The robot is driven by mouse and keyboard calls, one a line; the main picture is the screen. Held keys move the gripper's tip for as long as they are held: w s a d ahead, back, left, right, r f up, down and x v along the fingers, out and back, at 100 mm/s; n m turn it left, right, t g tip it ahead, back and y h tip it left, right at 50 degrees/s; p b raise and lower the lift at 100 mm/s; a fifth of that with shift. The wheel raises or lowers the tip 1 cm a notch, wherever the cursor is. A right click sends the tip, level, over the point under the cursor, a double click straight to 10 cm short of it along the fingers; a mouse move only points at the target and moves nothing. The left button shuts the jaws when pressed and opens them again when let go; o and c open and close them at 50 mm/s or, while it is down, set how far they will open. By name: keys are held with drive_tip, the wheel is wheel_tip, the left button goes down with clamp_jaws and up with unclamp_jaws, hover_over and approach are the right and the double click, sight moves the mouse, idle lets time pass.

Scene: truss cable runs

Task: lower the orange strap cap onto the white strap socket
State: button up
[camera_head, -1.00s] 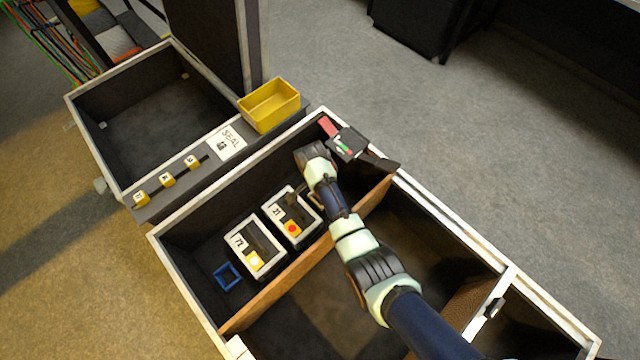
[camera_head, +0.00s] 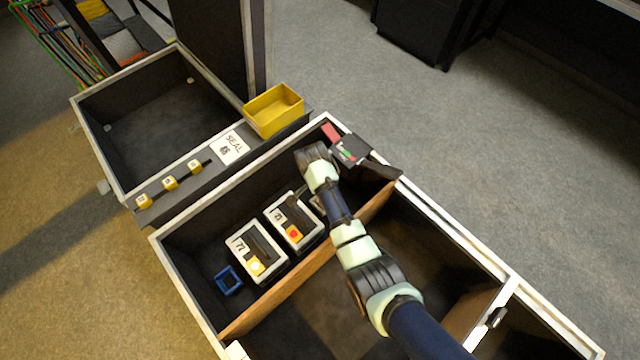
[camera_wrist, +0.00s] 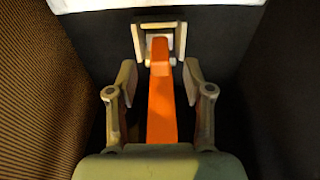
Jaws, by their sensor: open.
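In the wrist view, my gripper (camera_wrist: 159,72) is open, with one finger on each side of a long orange strap (camera_wrist: 161,108) and a gap on both sides. At the strap's far end is an orange cap-like block (camera_wrist: 160,56) with a paler top. It shows within the outline of a pale, squared frame, which looks like the white strap socket (camera_wrist: 138,42), against a dark wall. I cannot tell whether the cap is seated in it or only in front of it. The strap's near end is hidden by my gripper's body. In the head view, my arm hides the strap, socket and gripper.
Two white-framed boxes (camera_head: 236,247) and a blue square ring (camera_head: 239,286) lie in the same case compartment. A wooden divider (camera_head: 262,311) borders it. A yellow bin (camera_head: 274,124) and a SEAL label (camera_head: 229,148) are on the far side. A dark device (camera_head: 352,150) sits on the rim.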

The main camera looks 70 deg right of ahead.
wheel_tip(320, 180, up, 9)
drive_tip(key=a, duration=0.1)
drive_tip(key=shift+w, duration=0.25)
drive_tip(key=shift+r, duration=0.1)
drive_tip(key=w+a+r+n+t+h+p, duration=0.1)
drive_tip(key=w+a+r+n+t+p, duration=0.25)
drive_tip(key=w+a+r+n, duration=0.35)
drive_tip(key=w+a+r+n+t+h+p, duration=0.1)
drive_tip(key=w+a+r+n+t+p, duration=0.15)
drive_tip(key=w+a+r+p, duration=0.4)
drive_tip(key=s+a+r+n+t+y+p, duration=0.1)
drive_tip(key=s+a+r+n+t+p, duration=0.15)
drive_tip(key=a+r+n, duration=0.65)
drive_tip(key=s+a+r+n+t+y+p, duration=0.15)
drive_tip(key=a+r+n+t+p, duration=0.25)
drive_tip(key=a+r, duration=1)
wheel_tip(320, 180, up, 39)
drive_tip(key=p, duration=3.7)
drive_tip(key=shift+s+a+r+n+t+y, duration=0.15)
drive_tip(key=shift+s+a+n+t+y, duration=0.2)
drive_tip(key=shift+a+n+t, duration=0.1)
